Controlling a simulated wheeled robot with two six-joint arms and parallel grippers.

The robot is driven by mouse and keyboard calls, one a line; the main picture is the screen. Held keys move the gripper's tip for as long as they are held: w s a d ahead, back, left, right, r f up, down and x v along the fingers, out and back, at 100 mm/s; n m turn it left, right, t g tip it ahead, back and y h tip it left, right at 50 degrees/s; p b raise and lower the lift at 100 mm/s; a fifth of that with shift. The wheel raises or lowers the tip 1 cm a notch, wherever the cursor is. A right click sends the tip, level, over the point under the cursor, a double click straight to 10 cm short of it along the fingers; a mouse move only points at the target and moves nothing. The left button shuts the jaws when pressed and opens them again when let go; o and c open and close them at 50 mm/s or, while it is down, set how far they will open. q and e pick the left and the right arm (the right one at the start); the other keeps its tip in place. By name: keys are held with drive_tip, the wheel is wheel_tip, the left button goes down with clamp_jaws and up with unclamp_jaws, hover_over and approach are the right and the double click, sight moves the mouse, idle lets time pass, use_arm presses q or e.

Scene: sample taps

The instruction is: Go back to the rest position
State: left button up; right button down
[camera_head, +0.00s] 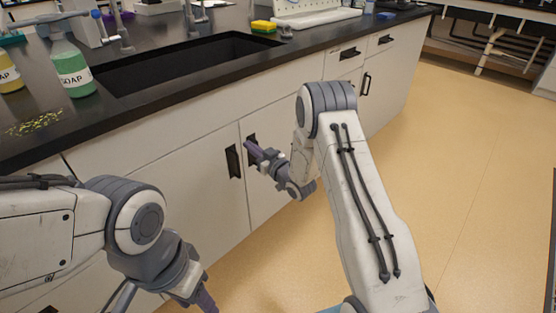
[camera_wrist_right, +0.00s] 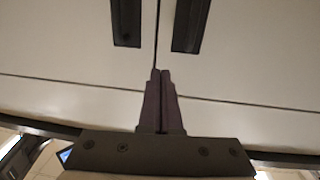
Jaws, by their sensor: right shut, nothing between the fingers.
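My right gripper (camera_head: 250,146) is in front of the white cabinet doors (camera_head: 205,190) below the sink counter, near their dark handles. In the right wrist view, its two dark fingers (camera_wrist_right: 160,72) are together with nothing between them, and the cabinet handles show beyond. Whether the fingertips touch the cabinet I cannot tell. My left gripper (camera_head: 207,303) is low in the head view, pointing down by the cabinet front. Its fingertips run to the lower picture edge, so its jaw state is unclear.
The black counter (camera_head: 170,113) holds a sink (camera_head: 190,62), a green soap bottle (camera_head: 72,68), a yellow soap bottle (camera_head: 10,75), a yellow sponge (camera_head: 263,27) and a white rack (camera_head: 315,18). Yellow-green bits (camera_head: 35,123) lie on the counter's left. The tan floor (camera_head: 450,150) at right is clear.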

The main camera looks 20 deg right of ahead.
drive_tip(key=d+p+v, duration=0.1)
drive_tip(key=v, duration=0.9)
drive_tip(key=s+a+r+n+g+h, duration=0.1)
drive_tip(key=s+a+r+g+h, duration=0.2)
drive_tip(key=a, duration=0.4)
drive_tip(key=s+a+r+n+g, duration=0.1)
drive_tip(key=s+a+g, duration=0.1)
drive_tip(key=a+g, duration=0.35)
drive_tip(key=s+a+r+g+h, duration=0.1)
drive_tip(key=s+r+g, duration=0.15)
drive_tip(key=s, duration=0.85)
drive_tip(key=s+a+r+n+g+h, duration=0.1)
drive_tip(key=s+g, duration=0.2)
drive_tip(key=s, duration=0.7)
drive_tip(key=s+a+r+g+h, duration=0.1)
drive_tip(key=s+r+g, duration=0.15)
drive_tip(key=s, duration=0.85)
wheel_tip(320, 180, up, 26)
drive_tip(key=p, duration=2.6)
drive_tip(key=shift+w+d+f, duration=0.15)
drive_tip(key=shift+w+f, duration=0.05)
drive_tip(key=shift+w, duration=0.05)
